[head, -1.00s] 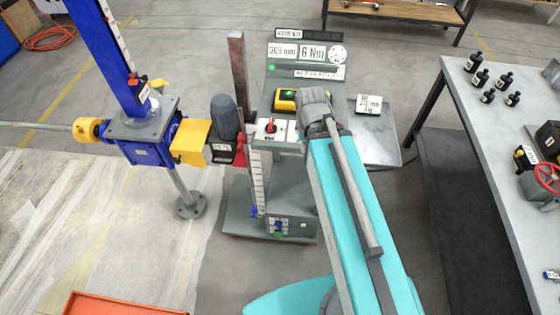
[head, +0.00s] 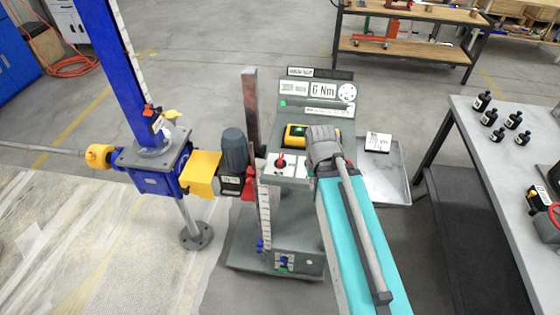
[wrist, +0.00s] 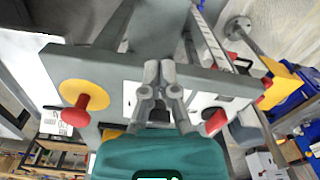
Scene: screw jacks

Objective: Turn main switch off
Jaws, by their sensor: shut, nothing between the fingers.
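The main switch looks to be the red handle (head: 280,161) on a white plate on the grey control console. In the wrist view a red handle (wrist: 216,121) stands right of my gripper (wrist: 159,68), on a white plate. My gripper's grey fingers are shut with nothing between them. They are over the console panel, beside the red handle and apart from it. A red mushroom button (wrist: 75,117) on a yellow disc is to the left in the wrist view. In the head view my arm hides the fingers and part of the panel.
A blue screw jack (head: 150,170) with a yellow coupling guard (head: 203,174) and grey motor (head: 233,147) stands left of the console. A yellow box (head: 297,134) sits on the console. A tray (head: 398,185) and a table (head: 500,180) with bottles are to the right.

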